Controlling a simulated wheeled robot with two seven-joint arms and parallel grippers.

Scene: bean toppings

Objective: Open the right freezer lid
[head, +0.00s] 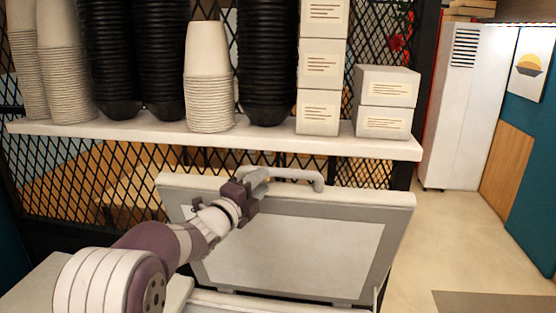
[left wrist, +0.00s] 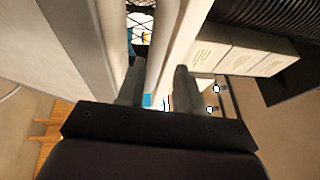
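The right freezer lid (head: 290,255) stands raised in the head view, its grey-framed inner side and pale panel facing me. Its pale bar handle (head: 296,175) runs along the top edge. My left gripper (head: 262,178) is at the handle's left end. In the left wrist view, the left gripper's (left wrist: 158,85) fingers are apart, with a pale bar, seemingly the handle (left wrist: 160,50), showing between them. A gap shows beside the bar, and firm contact cannot be made out. The freezer's inside is mostly hidden below the picture and behind my arm. My right gripper is not in view.
A white shelf (head: 270,143) runs just above and behind the lid. It holds stacked pale cups (head: 208,80), black bowls (head: 265,60) and white boxes (head: 387,88). Black mesh stands behind. Open floor (head: 455,235) lies to the right, with a white cabinet (head: 460,110) beyond.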

